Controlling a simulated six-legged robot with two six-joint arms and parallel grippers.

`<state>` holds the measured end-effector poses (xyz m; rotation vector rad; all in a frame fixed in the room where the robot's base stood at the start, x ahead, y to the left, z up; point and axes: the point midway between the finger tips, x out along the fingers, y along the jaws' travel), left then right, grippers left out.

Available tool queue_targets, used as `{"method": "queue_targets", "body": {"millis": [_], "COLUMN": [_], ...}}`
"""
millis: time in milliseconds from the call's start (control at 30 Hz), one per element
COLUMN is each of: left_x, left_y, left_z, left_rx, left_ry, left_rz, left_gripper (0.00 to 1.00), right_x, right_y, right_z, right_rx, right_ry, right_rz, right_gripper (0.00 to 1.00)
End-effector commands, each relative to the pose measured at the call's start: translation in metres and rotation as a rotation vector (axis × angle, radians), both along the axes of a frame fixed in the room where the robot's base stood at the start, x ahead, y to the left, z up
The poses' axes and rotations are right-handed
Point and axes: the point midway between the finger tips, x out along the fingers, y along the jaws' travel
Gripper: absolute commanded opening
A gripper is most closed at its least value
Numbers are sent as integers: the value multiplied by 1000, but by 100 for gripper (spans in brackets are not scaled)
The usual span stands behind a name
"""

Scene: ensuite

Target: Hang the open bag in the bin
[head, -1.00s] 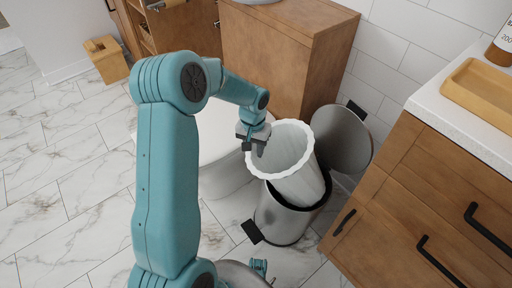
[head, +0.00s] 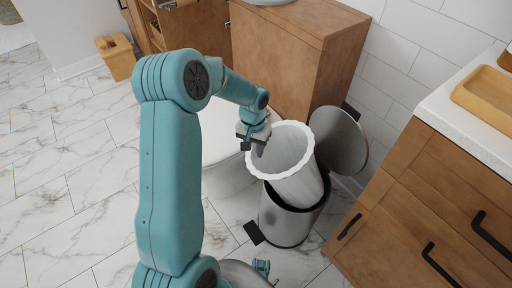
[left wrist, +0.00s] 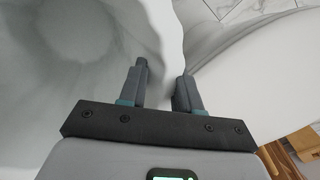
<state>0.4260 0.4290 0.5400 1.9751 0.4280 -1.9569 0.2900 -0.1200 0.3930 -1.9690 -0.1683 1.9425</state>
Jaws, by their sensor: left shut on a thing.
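My left gripper (head: 257,143) is shut on the left rim of the open white bag (head: 300,185). In the left wrist view, the bag's thin wall (left wrist: 166,45) passes between the fingers (left wrist: 163,82). The bag is wide open with a wavy rim and leans up to the left. Its lower part is inside the mouth of the silver bin (head: 285,226), while its rim stands well above the bin's rim. The bag's bottom inside the bin is hidden. The bin's round lid (head: 338,141) stands open at the back right.
A white toilet (head: 222,160) stands just left of the bin, with a wooden cabinet (head: 285,60) behind. A wooden drawer unit (head: 420,210) with black handles is close on the right. A black pedal (head: 254,232) sticks out at the bin's front. Marble floor (head: 75,190) is clear at left.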

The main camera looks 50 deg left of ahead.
Motion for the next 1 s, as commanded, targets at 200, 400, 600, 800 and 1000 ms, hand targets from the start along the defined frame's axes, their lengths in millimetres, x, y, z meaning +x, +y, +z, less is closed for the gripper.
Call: {"method": "queue_targets", "body": {"millis": [200,400,600,800,1000], "left_x": [-5,-8,-12,-16,-19], "left_y": [0,3,6,10,15], "left_z": [-4,-4,-4,-4,-4], "left_rx": [-7,-8,-8,-7,-5], "left_ry": [9,10,13,14,14], "left_rz": [-4,-7,-9,-9,-8], "left_gripper": [0,0,0,0,0], "right_x": [0,0,0,0,0], "right_y": [0,0,0,0,0], "right_z": [0,0,1,1,2], "right_rx": [0,0,0,0,0], "right_ry": [0,0,0,0,0], "right_rz": [0,0,0,0,0], "right_gripper": [100,100,100,100,100]}}
